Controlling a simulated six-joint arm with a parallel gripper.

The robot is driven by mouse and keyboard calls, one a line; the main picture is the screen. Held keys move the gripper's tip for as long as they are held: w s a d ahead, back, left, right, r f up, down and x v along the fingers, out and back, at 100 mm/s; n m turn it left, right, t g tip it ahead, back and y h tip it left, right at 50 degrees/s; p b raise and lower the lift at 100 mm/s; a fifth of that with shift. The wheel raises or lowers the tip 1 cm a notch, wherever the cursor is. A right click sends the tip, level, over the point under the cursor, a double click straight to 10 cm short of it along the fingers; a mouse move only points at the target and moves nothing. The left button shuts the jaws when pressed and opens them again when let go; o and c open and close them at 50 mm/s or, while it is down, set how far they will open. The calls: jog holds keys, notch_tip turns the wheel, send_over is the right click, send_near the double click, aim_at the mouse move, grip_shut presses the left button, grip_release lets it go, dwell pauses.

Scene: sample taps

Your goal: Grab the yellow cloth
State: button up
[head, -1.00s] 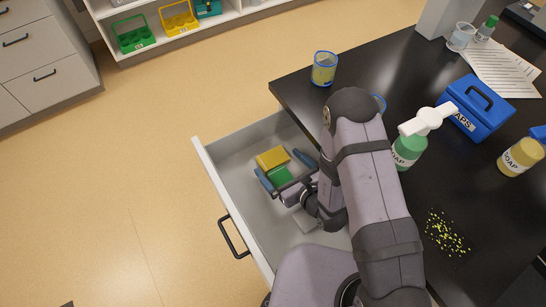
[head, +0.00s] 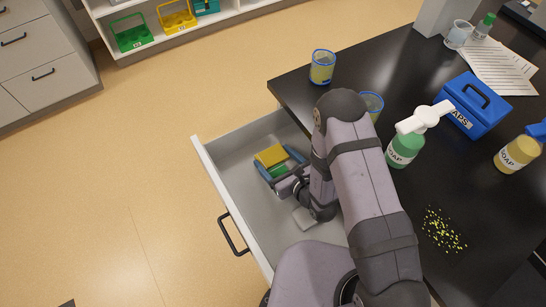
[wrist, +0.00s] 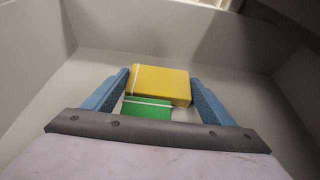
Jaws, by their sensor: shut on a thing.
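The yellow cloth (head: 270,154) is a folded block in the open drawer (head: 226,185). In the wrist view the yellow cloth (wrist: 160,82) sits between the two blue fingers of my gripper (wrist: 160,80), which touch its sides. In the head view my gripper (head: 276,160) reaches low into the drawer and is shut on the yellow cloth. A green cloth (wrist: 147,108) lies between the fingers, nearer to the palm, and seems apart from the right finger. My arm hides part of the drawer in the head view.
Drawer walls stand close around.

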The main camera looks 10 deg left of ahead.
aim_at(275, 160)
jog(key=shift+r, duration=0.1)
notch_tip(275, 160, up, 18)
dwell(1.1)
